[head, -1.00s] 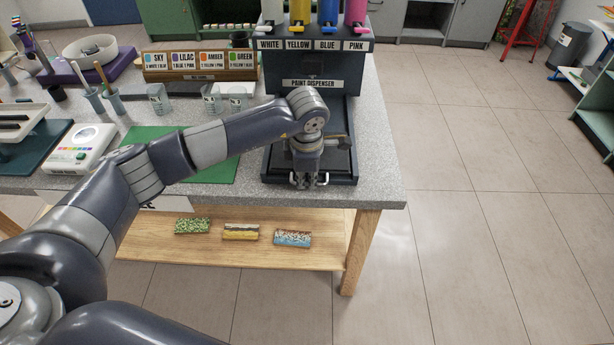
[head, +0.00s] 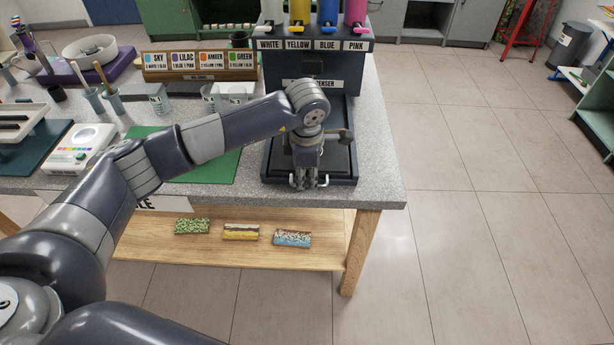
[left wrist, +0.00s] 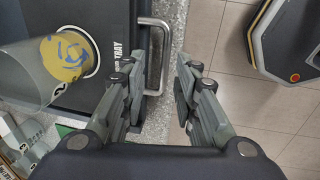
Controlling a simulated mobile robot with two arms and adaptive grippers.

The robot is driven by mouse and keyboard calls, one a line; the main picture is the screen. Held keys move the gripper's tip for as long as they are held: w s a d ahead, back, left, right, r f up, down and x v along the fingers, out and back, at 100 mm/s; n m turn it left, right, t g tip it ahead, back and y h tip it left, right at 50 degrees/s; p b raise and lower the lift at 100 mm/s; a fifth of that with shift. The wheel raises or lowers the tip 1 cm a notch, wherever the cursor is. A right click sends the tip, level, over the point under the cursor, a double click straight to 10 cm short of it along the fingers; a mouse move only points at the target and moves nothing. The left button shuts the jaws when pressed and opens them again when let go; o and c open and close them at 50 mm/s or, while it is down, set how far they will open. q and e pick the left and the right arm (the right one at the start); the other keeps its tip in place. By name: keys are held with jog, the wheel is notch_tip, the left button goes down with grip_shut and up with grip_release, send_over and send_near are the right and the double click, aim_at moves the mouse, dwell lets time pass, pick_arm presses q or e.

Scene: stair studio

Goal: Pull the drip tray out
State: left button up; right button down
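The dark drip tray (head: 275,166) sits at the foot of the paint dispenser (head: 285,89). In the left wrist view, the tray (left wrist: 112,14) has a white label ending in "TRAY" and a metal bar handle (left wrist: 167,50) on its front. My left gripper (head: 310,183) points down at the tray's front edge. In the left wrist view, my left gripper (left wrist: 164,88) is open, with one finger on each side of the handle's line. I see no clear contact. A translucent cup (left wrist: 40,75) with yellow and blue paint stands over the tray. My right gripper is out of view.
Cups (head: 160,103) and a recipe board (head: 200,66) stand left of the dispenser, with a green mat (head: 215,170) in front. Small patterned blocks (head: 241,232) lie on the lower shelf (head: 180,250). The floor (head: 470,230) right of the table is clear.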

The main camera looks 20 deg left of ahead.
pick_arm(q)
notch_tip(320, 180, up, 10)
jog(key=s, duration=0.1)
jog(key=shift+s+d, duration=0.25)
jog(key=shift+s, duration=0.15)
